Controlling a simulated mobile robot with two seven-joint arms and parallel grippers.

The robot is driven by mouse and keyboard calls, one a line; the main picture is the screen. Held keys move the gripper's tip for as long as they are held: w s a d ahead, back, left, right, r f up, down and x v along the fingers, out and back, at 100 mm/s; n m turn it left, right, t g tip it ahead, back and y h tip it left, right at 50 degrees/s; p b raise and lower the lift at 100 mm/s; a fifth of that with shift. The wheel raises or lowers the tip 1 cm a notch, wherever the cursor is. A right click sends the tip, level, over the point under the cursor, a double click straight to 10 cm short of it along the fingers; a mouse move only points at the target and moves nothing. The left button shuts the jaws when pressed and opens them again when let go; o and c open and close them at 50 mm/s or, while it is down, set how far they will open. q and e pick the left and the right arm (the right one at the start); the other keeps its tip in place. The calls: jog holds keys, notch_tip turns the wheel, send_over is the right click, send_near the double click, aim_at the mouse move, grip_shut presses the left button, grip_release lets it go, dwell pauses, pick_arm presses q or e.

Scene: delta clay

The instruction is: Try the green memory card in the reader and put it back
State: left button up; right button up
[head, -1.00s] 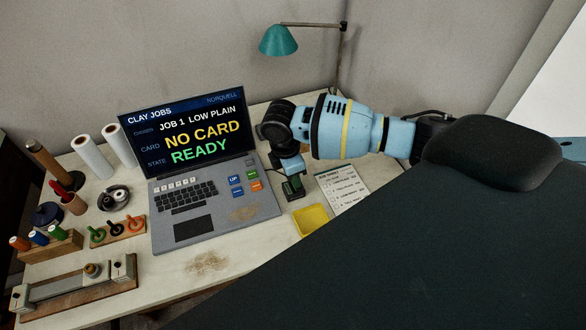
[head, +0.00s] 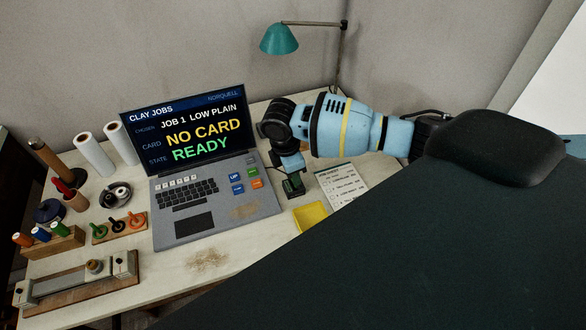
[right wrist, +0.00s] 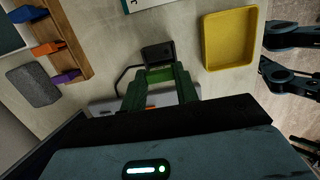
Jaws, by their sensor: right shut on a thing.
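My right gripper (right wrist: 160,92) is shut on the green memory card (right wrist: 160,74); only a bright green strip of the card shows between the dark green fingertips. The card's far end is at the black reader (right wrist: 157,53), which has a cable. I cannot tell whether the card is in the slot or only close to it. In the head view my right gripper (head: 293,185) points down just right of the laptop (head: 208,220). The laptop screen (head: 190,125) reads NO CARD and READY. My left gripper is not in view.
A yellow tray (right wrist: 230,40) lies close beside the reader. A wooden rack (right wrist: 68,30) holds blue, orange and purple cards, with a grey block (right wrist: 33,85) near it. A printed sheet (head: 342,186) lies right of the gripper. Tool racks (head: 55,242) stand at the left.

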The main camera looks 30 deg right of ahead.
jog(key=shift+f, duration=0.15)
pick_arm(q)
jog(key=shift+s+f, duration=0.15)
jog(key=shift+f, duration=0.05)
pick_arm(e)
jog(key=shift+f, duration=0.35)
pick_arm(q)
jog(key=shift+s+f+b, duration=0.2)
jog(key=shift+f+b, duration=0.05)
jog(key=shift+b, duration=0.05)
pick_arm(e)
jog(key=shift+f, duration=0.6)
jog(key=o, duration=1.3)
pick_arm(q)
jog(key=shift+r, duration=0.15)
pick_arm(e)
jog(key=shift+o, duration=0.2)
jog(key=shift+r, duration=0.15)
jog(key=shift+r+p, duration=1.8)
jog(key=shift+r, duration=1.65)
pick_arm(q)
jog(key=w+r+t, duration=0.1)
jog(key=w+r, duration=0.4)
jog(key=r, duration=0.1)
pick_arm(e)
jog(key=shift+f, duration=0.1)
